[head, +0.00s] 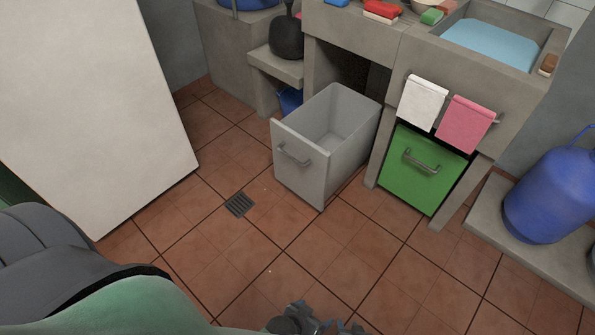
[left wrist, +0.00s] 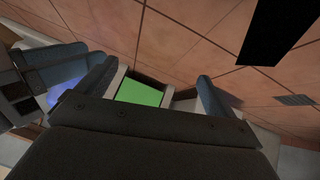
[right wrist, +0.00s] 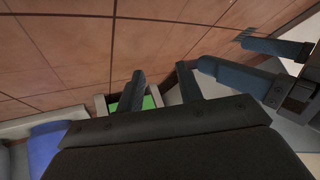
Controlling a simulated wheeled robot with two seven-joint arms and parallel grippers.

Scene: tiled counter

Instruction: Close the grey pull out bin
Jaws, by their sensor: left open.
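The grey pull out bin (head: 301,170) stands pulled out from under the counter in the head view, with its open top and empty inside showing. Its bar handle (head: 293,155) is on the front face. A dark gripper part shows at the bottom edge of the head view, well apart from the bin; I cannot tell which arm it belongs to. My left gripper (left wrist: 153,85) is open and empty in the left wrist view. My right gripper (right wrist: 160,84) has a narrower gap between its fingers and holds nothing. The two grippers are close together.
A green front (head: 425,170) with a handle is right of the bin, below white (head: 422,102) and pink (head: 467,123) towels. A blue gas cylinder (head: 552,195) stands far right. A white panel (head: 85,105) stands left. Tiled floor with a drain (head: 239,205) is clear before the bin.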

